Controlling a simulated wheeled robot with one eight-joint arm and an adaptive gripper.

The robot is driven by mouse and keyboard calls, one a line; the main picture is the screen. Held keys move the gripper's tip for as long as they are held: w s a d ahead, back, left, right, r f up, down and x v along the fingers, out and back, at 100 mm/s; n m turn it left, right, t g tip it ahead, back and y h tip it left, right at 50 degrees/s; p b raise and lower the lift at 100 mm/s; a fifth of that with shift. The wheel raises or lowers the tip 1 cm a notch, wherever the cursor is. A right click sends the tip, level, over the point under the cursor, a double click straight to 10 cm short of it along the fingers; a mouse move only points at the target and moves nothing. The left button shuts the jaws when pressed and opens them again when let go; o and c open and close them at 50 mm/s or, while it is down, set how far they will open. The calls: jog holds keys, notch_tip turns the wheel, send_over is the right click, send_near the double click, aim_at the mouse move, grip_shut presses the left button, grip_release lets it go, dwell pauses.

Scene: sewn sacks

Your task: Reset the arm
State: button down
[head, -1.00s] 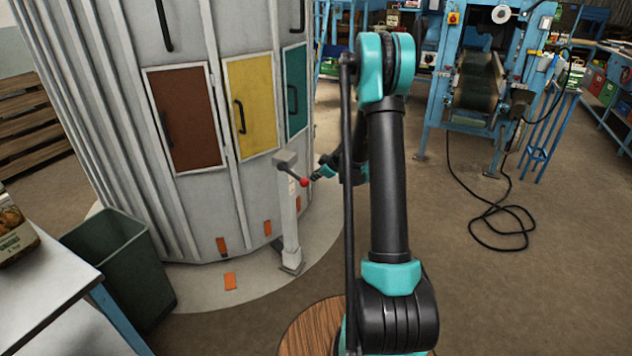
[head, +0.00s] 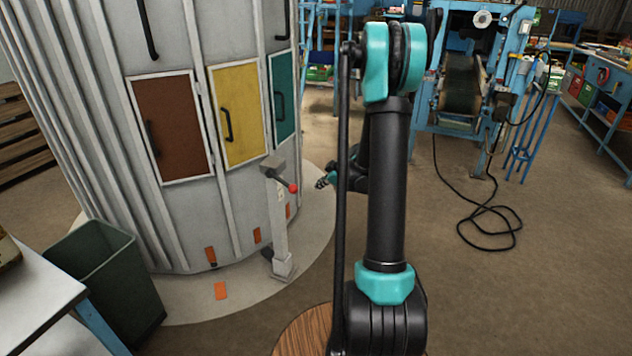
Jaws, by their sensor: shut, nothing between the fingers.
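My arm rises in the middle of the head view, with a black link and teal joints. My gripper (head: 321,184) shows small and partly behind the arm, its tip pointing left. It is shut and empty. It is just right of the red knob (head: 293,188) of a lever on a grey post (head: 280,225), with a small gap between them in the picture. The post stands in front of a tall round grey metal structure (head: 240,190) with brown (head: 170,125), yellow (head: 238,115) and teal (head: 283,95) doors, all of which look closed.
A dark green bin (head: 105,275) and a white-topped table (head: 35,290) stand at the lower left. A blue machine (head: 470,70) stands at the back right, with a black cable (head: 490,220) on the floor. The brown floor between is open.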

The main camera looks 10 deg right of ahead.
jog(key=s+a+r+m+g+h, duration=0.1)
jog(key=s+m, duration=0.5)
jog(key=s, duration=1.1)
jog(key=s+a+r+m+g+h, duration=0.2)
jog(key=s+m, duration=0.4)
jog(key=s, duration=1.2)
jog(key=shift+s+a+r+m+h, duration=0.25)
jog(key=shift+a+r+h, duration=0.25)
jog(key=shift+h, duration=0.5)
jog(key=c, duration=2.2)
grip_release()
jog(key=shift+w, duration=0.1)
